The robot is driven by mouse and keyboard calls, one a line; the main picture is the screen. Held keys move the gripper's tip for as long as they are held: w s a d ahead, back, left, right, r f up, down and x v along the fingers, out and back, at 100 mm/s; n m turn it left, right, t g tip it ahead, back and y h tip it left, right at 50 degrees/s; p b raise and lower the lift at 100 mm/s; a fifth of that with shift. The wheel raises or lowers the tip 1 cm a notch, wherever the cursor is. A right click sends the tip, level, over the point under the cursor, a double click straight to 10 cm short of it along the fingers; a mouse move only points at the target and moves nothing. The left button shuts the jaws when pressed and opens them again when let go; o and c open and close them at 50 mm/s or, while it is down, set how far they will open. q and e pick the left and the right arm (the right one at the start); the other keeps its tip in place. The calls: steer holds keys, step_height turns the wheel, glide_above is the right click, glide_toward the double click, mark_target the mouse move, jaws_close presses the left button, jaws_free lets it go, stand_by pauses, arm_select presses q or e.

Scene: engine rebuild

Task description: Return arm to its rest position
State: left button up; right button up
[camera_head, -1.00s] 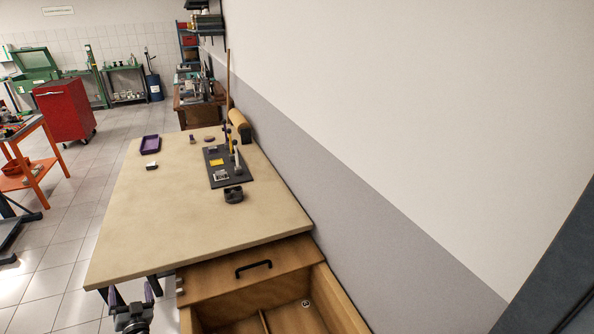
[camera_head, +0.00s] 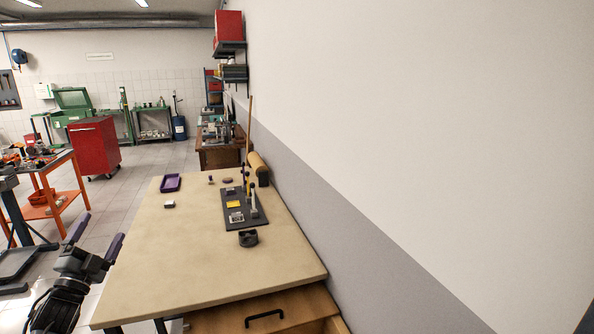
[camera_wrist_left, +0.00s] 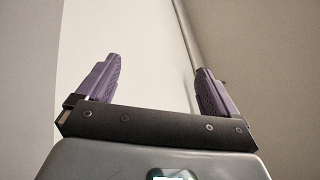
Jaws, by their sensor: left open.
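My left gripper (camera_head: 94,240) is at the lower left of the head view, left of the workbench (camera_head: 190,260). Its two purple fingers are apart and point upward. Nothing is between them. In the left wrist view the open fingers (camera_wrist_left: 152,85) show against a plain pale wall, with no object between them. My right gripper is not in either view.
The workbench holds a purple tray (camera_head: 171,183), a dark board with tools (camera_head: 245,210) and a dark block (camera_head: 248,238). A drawer (camera_head: 265,313) is at its front. A red cabinet (camera_head: 94,146) and an orange cart (camera_head: 45,190) stand left. A wall bounds the right.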

arm_select(q)
steer(key=w+a+f+n+g+y, duration=0.1)
steer(key=a+f+n+g+y, duration=0.5)
steer(key=f, duration=0.2)
steer(key=s+a+f+n+g+y, duration=0.1)
steer(key=s+a+f+n+g, duration=0.2)
steer(key=s+f+n+g, duration=0.35)
steer(key=s+a+f+n+g, duration=0.2)
steer(key=s+f+n+g, duration=0.1)
steer(key=s+f+g, duration=0.5)
steer(key=s+d+f+m+h, duration=0.2)
steer(key=s+d+f, duration=0.2)
steer(key=d+f, duration=0.55)
steer(key=s+d+f+m+h, duration=0.15)
steer(key=s+d+f, duration=0.35)
steer(key=d, duration=0.7)
steer(key=s+d+h, duration=0.4)
steer(key=s+d, duration=1.5)
steer(key=s, duration=0.1)
step_height(320, 180, down, 9)
steer(key=b, duration=0.9)
step_height(320, 180, up, 38)
steer(key=r+p, duration=0.1)
steer(key=p, duration=3.8)
step_height(320, 180, down, 61)
steer(key=b, duration=6)
steer(key=shift+s+d+m, duration=0.2)
steer(key=shift+s+m, duration=0.05)
steer(key=shift+m, duration=0.05)
